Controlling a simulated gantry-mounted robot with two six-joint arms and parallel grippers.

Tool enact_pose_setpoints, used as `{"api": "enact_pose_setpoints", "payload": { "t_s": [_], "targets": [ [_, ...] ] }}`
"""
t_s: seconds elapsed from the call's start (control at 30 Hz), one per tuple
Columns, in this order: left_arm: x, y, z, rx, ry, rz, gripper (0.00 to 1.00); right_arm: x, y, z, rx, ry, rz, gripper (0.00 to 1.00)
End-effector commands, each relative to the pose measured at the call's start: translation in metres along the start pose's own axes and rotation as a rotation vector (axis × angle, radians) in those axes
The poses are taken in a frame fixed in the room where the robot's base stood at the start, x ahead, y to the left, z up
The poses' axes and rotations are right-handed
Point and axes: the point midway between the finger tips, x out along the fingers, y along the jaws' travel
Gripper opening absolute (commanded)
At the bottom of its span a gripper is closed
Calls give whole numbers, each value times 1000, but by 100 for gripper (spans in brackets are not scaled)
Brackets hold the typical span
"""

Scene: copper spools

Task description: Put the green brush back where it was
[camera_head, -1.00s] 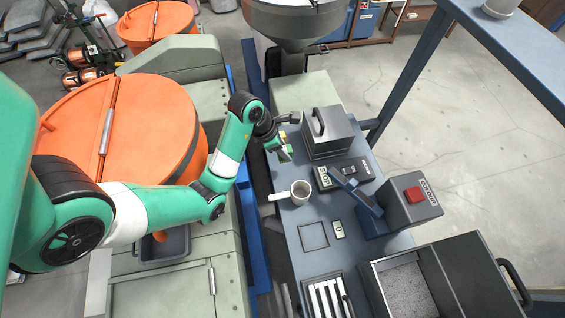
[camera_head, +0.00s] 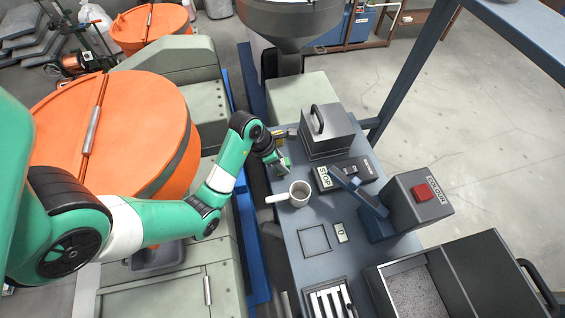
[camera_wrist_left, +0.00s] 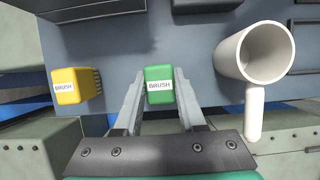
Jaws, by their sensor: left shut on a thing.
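The green brush (camera_wrist_left: 159,84), labelled BRUSH, sits between the fingers of my left gripper (camera_wrist_left: 158,98) in the left wrist view. The gripper is shut on it. In the head view the left gripper (camera_head: 281,164) is at the left edge of the blue-grey bench, and little of the green brush (camera_head: 286,162) shows. A yellow brush (camera_wrist_left: 78,87) stands to the left of it in the wrist view. I cannot tell whether the green brush touches the bench top. My right gripper is not in view.
A white mug (camera_head: 299,191) stands close in front of the gripper, its handle pointing left; it shows right of the gripper in the wrist view (camera_wrist_left: 258,52).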

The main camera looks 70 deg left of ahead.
Motion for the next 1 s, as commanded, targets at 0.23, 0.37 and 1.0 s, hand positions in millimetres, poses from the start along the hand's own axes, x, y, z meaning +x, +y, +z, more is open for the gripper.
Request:
{"api": "enact_pose_setpoints", "payload": {
  "t_s": [0.23,0.37,1.0],
  "targets": [
    [3,0,-1,0,0,0,63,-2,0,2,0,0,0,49],
    [3,0,-1,0,0,0,69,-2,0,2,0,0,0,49],
    [-72,0,3,-1,0,0,69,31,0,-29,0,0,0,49]
  ]
}}
